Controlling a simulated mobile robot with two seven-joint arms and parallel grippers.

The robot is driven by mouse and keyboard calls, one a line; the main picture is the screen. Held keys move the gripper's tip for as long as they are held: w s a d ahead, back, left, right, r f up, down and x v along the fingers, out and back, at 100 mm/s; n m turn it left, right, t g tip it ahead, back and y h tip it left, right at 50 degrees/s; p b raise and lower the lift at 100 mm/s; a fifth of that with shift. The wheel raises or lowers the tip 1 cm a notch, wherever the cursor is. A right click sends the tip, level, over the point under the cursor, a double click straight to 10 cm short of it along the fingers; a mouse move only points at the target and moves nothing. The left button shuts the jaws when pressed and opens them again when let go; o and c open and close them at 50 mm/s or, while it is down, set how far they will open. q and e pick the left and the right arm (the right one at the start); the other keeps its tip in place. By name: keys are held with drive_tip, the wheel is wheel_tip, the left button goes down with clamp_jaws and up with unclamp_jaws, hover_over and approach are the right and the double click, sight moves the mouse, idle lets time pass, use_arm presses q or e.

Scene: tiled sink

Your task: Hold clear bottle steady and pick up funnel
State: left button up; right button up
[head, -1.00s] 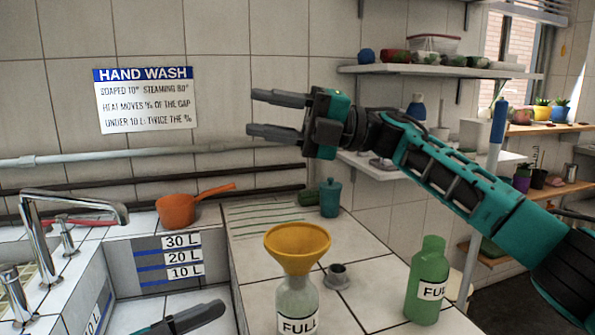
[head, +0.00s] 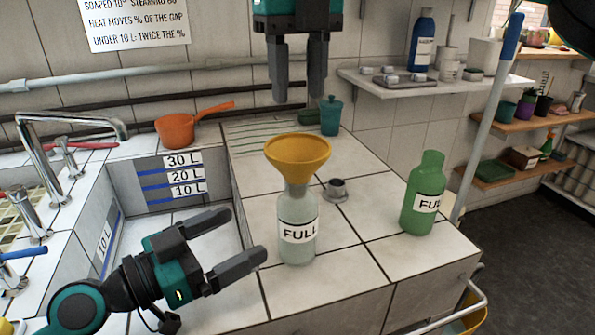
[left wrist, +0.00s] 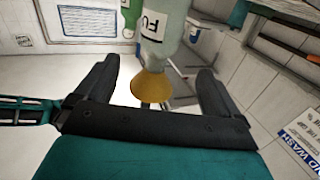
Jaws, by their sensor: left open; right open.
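The clear bottle (head: 297,210), labelled FULL, stands upright on the tiled counter. The yellow funnel (head: 297,152) sits in its neck. My left gripper (head: 248,238) is open, level with the bottle's lower body and just to its left, with its fingers pointing at it. In the left wrist view the clear bottle (left wrist: 165,22) and funnel (left wrist: 152,87) appear upside down in the gap between the open fingers (left wrist: 158,70). My right gripper (head: 298,97) is open and empty, pointing down above the funnel, apart from it.
A green bottle (head: 421,195) stands to the right, near the counter's edge. A small grey metal piece (head: 337,190) lies behind the clear bottle. A teal jar (head: 331,117) and orange pan (head: 178,129) are at the back. The sink basin (head: 190,225) lies to the left.

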sight(283, 213)
use_arm(q)
drive_tip(key=x, duration=1.2)
drive_tip(key=shift+w+d, duration=0.1)
drive_tip(key=shift+w, duration=0.05)
drive_tip(key=shift+c, duration=0.3)
